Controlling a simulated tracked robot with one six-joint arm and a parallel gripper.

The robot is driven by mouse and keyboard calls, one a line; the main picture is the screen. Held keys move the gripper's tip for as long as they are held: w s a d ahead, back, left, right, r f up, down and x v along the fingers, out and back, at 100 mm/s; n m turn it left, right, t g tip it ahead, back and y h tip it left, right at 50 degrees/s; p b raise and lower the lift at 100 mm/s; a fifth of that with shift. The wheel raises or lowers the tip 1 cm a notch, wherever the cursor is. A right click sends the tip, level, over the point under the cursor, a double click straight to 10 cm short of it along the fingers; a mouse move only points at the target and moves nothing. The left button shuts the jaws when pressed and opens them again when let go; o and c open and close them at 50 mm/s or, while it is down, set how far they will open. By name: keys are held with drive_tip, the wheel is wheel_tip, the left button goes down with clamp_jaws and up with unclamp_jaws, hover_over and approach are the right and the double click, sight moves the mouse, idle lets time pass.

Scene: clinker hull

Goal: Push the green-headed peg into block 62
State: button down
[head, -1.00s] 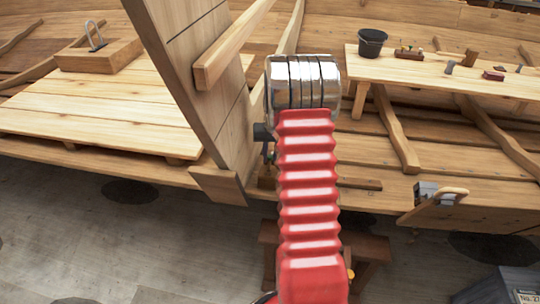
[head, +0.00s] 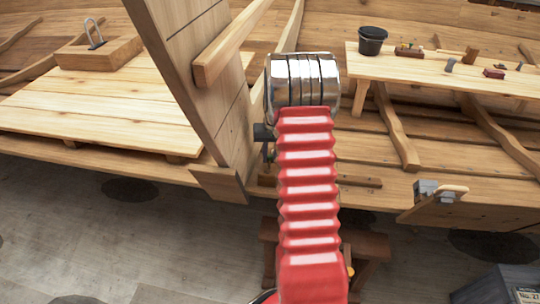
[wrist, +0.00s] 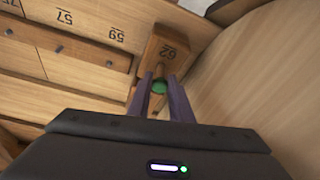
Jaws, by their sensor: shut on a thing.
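In the wrist view, block 62 (wrist: 170,45) is a wooden block with its number on its face, at the top middle. The green-headed peg (wrist: 159,87) has its green head between the fingertips of my gripper (wrist: 160,92), which is shut on it. The peg's wooden shank points at the lower part of the block's face. How deep the tip sits in the block, if at all, I cannot tell. In the head view, my red arm hides the peg, the block and most of the gripper.
In the wrist view, planks marked 57 (wrist: 65,17) and 59 (wrist: 116,33) lie left of the block, and a curved wooden wall (wrist: 250,75) rises close on the right. In the head view, a bench with a black bucket (head: 371,41) stands at right.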

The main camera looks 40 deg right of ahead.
drive_tip(key=shift+s+a+f, duration=0.1)
drive_tip(key=shift+f, duration=0.35)
drive_tip(key=c, duration=1.5)
unclamp_jaws()
drive_tip(key=shift+c, duration=0.2)
wheel_tip(320, 180, up, 8)
drive_tip(key=w+d, duration=0.1)
drive_tip(key=d, duration=0.1)
drive_tip(key=shift+w+f, duration=0.15)
drive_tip(key=shift+w, duration=0.15)
